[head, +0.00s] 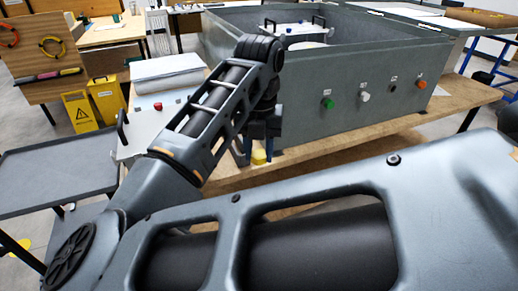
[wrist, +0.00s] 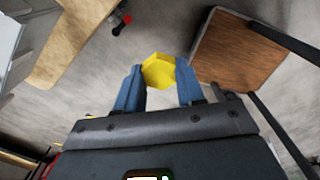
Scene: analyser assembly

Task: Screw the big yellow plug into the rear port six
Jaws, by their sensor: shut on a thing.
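The big yellow plug (wrist: 158,71) is held between the two blue fingers of my gripper (wrist: 160,80) in the wrist view, with its hexagonal face showing. In the head view the yellow plug (head: 259,157) hangs below my wrist, in front of the grey analyser case (head: 300,125) and near the table's front edge. My gripper (head: 258,152) is shut on it. The case front carries a green plug (head: 327,103), a white plug (head: 364,97), a dark port (head: 393,84) and a red-orange plug (head: 422,83). Port six cannot be identified; my arm covers the front's left part.
The wooden table (head: 440,112) bears the case. A dark tray table (head: 60,165) stands at the left. A white box with a red button (head: 158,106) stands left of the case. Yellow caution signs (head: 80,112) stand on the floor behind. In the wrist view, floor lies beneath the plug.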

